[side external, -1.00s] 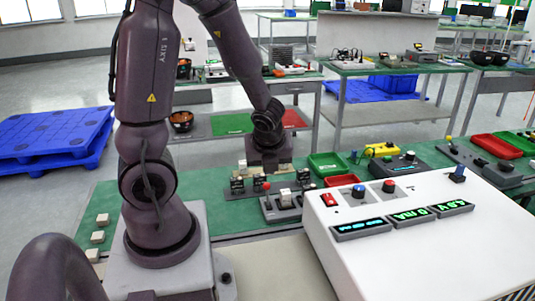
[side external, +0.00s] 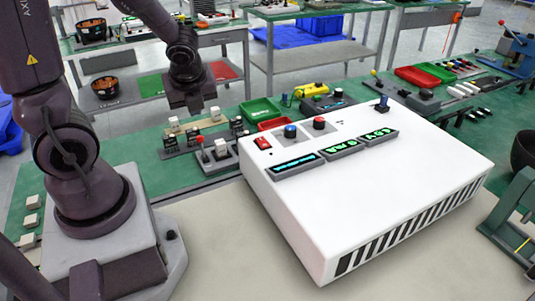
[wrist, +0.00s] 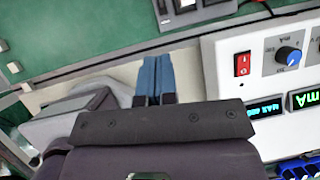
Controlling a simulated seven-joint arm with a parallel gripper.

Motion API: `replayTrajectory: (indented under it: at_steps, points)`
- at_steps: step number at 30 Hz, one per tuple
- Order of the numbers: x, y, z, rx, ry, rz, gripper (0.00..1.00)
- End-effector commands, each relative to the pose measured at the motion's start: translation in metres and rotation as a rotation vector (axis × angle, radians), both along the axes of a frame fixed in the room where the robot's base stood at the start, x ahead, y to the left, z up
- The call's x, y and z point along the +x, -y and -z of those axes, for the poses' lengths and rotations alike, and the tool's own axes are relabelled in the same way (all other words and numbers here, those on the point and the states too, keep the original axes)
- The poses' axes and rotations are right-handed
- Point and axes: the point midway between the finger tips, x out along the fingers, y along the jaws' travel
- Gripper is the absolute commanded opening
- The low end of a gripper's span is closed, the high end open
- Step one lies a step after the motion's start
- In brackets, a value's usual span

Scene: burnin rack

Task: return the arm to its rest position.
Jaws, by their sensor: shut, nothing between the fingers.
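My gripper (side external: 190,106) hangs above the small black modules (side external: 170,143) on the green bench, apart from them, in the side external view. In the wrist view its two blue fingers (wrist: 155,80) are together with nothing between them. The white instrument box (side external: 385,165) stands to its right; its red switch (wrist: 242,64), blue knob (wrist: 289,54) and lit displays show in the wrist view. My arm is bent over the bench from its base at left.
Green tray (side external: 260,111) and red tray (side external: 271,124) lie behind the box. A grey block with a white top and red knob (side external: 201,141) stands beside the box's left edge. A green fixture (side external: 512,215) is at far right. The beige strip (side external: 235,245) in front is clear.

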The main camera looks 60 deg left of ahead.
Motion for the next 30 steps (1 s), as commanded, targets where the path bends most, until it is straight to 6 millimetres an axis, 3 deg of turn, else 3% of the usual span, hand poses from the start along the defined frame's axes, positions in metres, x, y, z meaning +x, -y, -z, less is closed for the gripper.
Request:
replayTrajectory:
  at_steps: [4,8,12,15,18,21,30]
  points:
    - [-0.01,0.004,0.001,-0.047,0.08,-0.311,0.0]
    - [-0.012,0.025,-0.019,-0.145,0.269,-0.748,0.0]
    - [-0.011,0.069,-0.058,-0.351,0.489,-1.23,0.0]
    - [-0.013,0.104,-0.088,-0.534,0.573,-1.471,0.0]
    - [-0.018,0.131,-0.112,-0.687,0.605,-1.569,0.0]
    - [-0.021,0.146,-0.13,-0.785,0.628,-1.547,0.0]
    - [-0.024,0.152,-0.142,-0.835,0.66,-1.496,0.0]
